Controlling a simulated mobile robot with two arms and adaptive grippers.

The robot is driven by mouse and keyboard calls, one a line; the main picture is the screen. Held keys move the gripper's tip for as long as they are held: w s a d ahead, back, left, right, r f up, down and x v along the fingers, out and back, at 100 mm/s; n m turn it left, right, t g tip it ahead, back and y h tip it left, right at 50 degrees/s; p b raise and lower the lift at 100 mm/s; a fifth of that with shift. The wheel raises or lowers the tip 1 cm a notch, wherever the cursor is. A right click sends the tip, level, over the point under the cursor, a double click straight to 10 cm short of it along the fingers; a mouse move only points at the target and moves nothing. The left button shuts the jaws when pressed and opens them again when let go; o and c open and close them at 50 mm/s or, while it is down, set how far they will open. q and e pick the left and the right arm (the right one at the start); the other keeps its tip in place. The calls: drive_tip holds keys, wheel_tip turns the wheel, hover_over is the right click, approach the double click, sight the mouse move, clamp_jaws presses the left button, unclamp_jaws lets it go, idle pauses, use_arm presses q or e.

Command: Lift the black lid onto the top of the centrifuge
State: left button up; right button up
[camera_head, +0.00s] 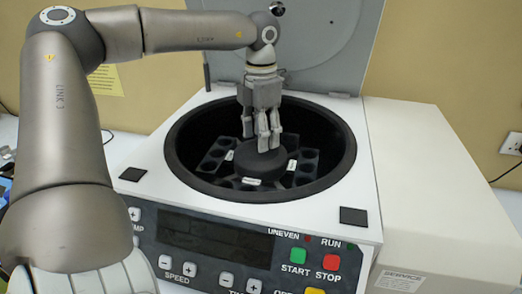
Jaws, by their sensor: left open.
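The centrifuge (190,190) is a white machine with a wide, dark, open round bowl. A round black piece (259,170), which looks like the black lid, sits at the middle of the bowl among the tube holders. My left gripper (262,138) points down over this piece, its fingers apart and nothing seen between them. The fingertips are at or just above its top; I cannot tell if they touch. The fingers hide part of its far side. My right gripper is not in view.
The grey hinged cover (320,45) stands open behind the bowl. Tube holders (306,160) with white labels surround the middle piece. The bowl's dark rim (345,165) encloses the gripper's fingers. The control panel (215,238) is in front, and a white box-like body (430,180) is at right.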

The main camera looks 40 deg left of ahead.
use_arm(q)
drive_tip(key=shift+a+f, duration=0.1)
drive_tip(key=shift+f, duration=1.05)
drive_tip(key=c, duration=1.1)
clamp_jaws()
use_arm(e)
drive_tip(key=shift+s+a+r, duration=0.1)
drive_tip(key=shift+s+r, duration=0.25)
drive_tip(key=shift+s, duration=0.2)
use_arm(q)
drive_tip(key=shift+r, duration=0.1)
